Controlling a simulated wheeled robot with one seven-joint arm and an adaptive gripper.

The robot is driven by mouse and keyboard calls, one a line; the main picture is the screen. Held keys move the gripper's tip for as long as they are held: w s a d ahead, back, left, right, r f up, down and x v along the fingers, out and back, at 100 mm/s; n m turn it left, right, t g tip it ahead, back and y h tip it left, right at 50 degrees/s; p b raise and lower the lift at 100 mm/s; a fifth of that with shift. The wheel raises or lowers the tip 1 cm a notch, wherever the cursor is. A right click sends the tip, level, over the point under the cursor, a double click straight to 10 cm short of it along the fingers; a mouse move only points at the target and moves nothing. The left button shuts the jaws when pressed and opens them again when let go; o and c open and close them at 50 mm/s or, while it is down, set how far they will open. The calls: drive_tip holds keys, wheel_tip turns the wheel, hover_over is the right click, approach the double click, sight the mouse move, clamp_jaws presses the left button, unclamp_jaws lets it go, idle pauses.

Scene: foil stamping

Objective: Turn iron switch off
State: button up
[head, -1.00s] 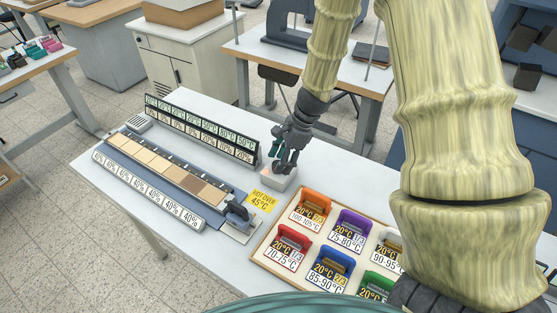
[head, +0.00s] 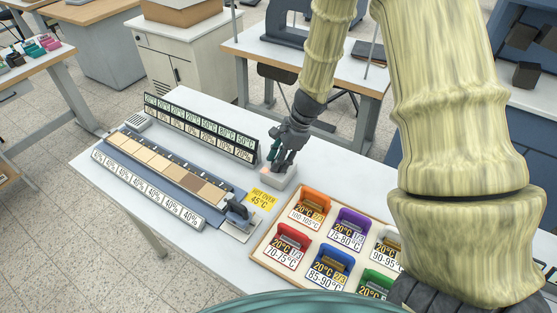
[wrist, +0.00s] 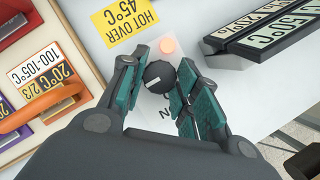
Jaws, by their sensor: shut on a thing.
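The iron switch is a pale box (head: 284,182) on the white table, right of the black-framed row of labels in the head view. In the wrist view it has a dark round knob (wrist: 158,77) with a white pointer mark aimed to the left. A round pinkish-orange lamp (wrist: 168,46) sits beyond the knob. Lettering near the knob is partly hidden; an N shows. My gripper (head: 281,166) is over the box, its teal-padded fingers on both sides of the knob. It is shut on the knob.
A yellow "HOT OVER 45°C" sign (head: 261,199) lies beside the switch. A wooden-rimmed tray (head: 255,252) of coloured, temperature-labelled holders is at the right. The tan swatch strip (head: 152,162) and label rows (head: 202,134) fill the left of the table.

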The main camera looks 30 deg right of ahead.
drive_tip(key=shift+n+p, duration=0.3)
drive_tip(key=n+g+p, duration=0.1)
drive_tip(key=n+p, duration=0.1)
drive_tip(key=shift+n+g, duration=0.3)
drive_tip(key=shift+n, duration=0.1)
drive_tip(key=n, duration=0.2)
drive_tip(key=n+g+p, duration=0.1)
drive_tip(key=n, duration=0.1)
drive_tip(key=shift+n+g, duration=0.3)
drive_tip(key=n+g, duration=0.1)
drive_tip(key=n, duration=0.1)
drive_tip(key=n+h, duration=0.1)
drive_tip(key=n, duration=0.2)
drive_tip(key=shift+w+a+f+g+h, duration=0.1)
drive_tip(key=shift+w+g+h, duration=0.05)
drive_tip(key=shift+g+h, duration=0.2)
drive_tip(key=n, duration=0.2)
drive_tip(key=n+h, duration=0.1)
drive_tip(key=n, duration=0.1)
drive_tip(key=shift+a+g+h, duration=0.1)
drive_tip(key=shift+g+h, duration=0.15)
drive_tip(key=shift+g, duration=0.1)
drive_tip(key=shift+n, duration=0.4)
drive_tip(key=o, duration=1)
